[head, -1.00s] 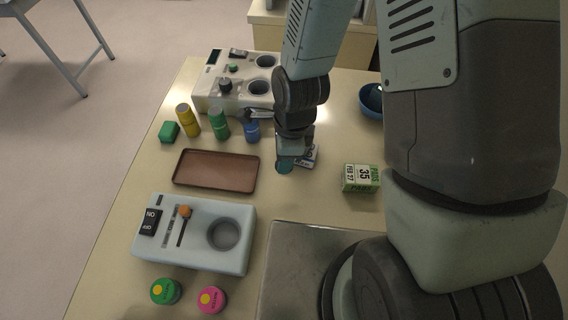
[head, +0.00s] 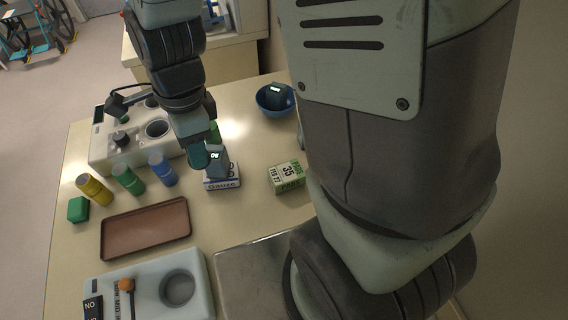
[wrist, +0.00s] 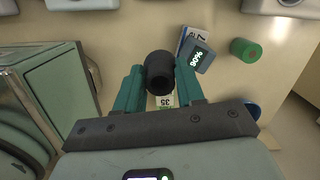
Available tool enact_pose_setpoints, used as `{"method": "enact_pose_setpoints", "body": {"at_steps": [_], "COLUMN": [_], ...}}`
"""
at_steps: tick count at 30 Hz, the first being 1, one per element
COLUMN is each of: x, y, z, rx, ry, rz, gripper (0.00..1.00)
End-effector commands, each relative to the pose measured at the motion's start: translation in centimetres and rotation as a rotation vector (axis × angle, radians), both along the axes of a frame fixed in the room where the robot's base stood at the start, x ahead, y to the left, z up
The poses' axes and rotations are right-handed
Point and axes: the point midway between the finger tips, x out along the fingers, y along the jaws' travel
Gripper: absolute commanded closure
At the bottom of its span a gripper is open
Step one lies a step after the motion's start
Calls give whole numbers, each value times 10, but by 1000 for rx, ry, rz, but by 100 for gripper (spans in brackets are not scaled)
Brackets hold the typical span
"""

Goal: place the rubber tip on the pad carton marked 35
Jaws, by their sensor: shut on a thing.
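My gripper (wrist: 160,90) is shut on the rubber tip (wrist: 159,70), a short black hollow cylinder between the teal fingers in the wrist view. In the head view my gripper (head: 199,157) is above the table beside the gauze carton, and the tip cannot be made out there. The pad carton marked 35 (head: 287,177) is a green and white box on the table, to the right of my gripper in the head view. In the wrist view part of this carton (wrist: 164,101) shows beyond the tip, between the fingers. The tip is apart from it.
A grey device with a lit display (head: 217,160) is on the gauze carton (head: 222,184), between my gripper and the pad carton. A blue bowl (head: 262,107) stands behind. A brown tray (head: 146,228) and several coloured cylinders lie left. A metal plate (head: 245,275) is in front.

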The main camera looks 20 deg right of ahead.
Motion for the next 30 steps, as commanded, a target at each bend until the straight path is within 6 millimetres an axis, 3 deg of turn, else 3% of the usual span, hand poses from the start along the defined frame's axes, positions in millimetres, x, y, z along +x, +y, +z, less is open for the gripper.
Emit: {"method": "enact_pose_setpoints", "body": {"at_steps": [10,15,21,30], "x": [20,20,14,13], "y": [-89,-139,-180,-179], "z": [-2,-2,-2,-45], "rx": [-6,-4,-1,1], "ry": [3,2,4,7], "rz": [-18,-18,-16,-7], "gripper": [96,96,96,96]}}
